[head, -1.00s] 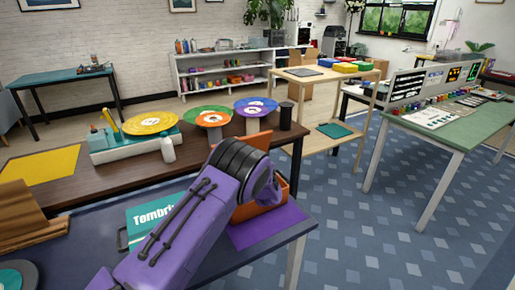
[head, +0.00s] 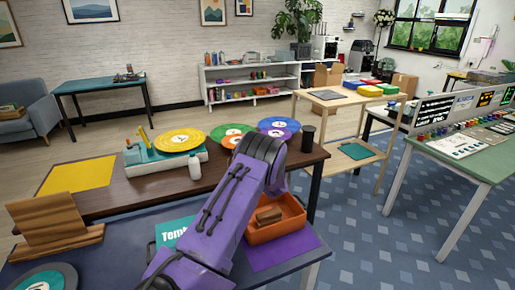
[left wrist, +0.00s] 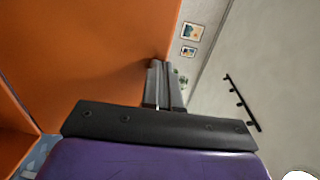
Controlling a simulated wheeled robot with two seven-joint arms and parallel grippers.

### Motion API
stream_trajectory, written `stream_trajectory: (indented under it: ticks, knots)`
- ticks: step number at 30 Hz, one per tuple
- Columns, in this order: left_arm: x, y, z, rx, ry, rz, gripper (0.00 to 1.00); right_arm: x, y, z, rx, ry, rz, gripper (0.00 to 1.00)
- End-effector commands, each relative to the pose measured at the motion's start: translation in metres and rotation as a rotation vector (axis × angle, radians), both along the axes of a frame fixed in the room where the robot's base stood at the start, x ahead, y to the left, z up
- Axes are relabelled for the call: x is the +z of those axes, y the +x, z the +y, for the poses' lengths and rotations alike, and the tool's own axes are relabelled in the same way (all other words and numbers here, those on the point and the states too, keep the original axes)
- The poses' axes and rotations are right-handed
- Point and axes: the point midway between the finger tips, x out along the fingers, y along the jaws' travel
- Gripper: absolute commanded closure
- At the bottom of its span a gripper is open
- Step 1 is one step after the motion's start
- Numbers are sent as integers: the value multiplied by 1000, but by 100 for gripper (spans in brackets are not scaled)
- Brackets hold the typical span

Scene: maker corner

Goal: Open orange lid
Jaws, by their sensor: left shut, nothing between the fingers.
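An orange box (head: 262,236) stands on a purple mat at the right end of the near table. Its top is open on the side I can see, and a brown block lies inside. The lid is not visible in the head view; my arm covers the area behind the box. In the left wrist view a broad orange surface (left wrist: 90,60) fills the left side; I cannot tell for certain whether it is the lid or a wall. My left gripper (left wrist: 162,70) is shut and empty, close beside that surface's edge. The head view hides its fingers. My right gripper is not in view.
The purple mat (head: 302,247) lies under the box. A teal book (head: 172,233) lies left of my arm. A white bottle (head: 194,166), a record player (head: 150,174) and a dark cylinder (head: 307,138) stand on the brown table behind. Floor is free to the right.

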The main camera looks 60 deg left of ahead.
Motion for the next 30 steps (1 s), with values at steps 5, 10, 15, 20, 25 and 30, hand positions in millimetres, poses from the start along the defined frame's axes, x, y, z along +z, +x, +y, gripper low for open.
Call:
stream_trajectory:
  ticks: [5,10,15,20,25,30]
  knots:
    - [0,0,1,0,0,0,100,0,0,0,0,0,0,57]
    - [0,0,0,0,1,0,100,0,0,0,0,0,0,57]
    - [6,0,-6,0,1,1,100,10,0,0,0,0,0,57]
    - [20,-8,-35,4,0,6,100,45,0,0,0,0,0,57]
    - [16,-15,-82,4,2,0,100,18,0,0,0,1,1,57]
    - [24,-20,-117,5,1,0,100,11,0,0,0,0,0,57]
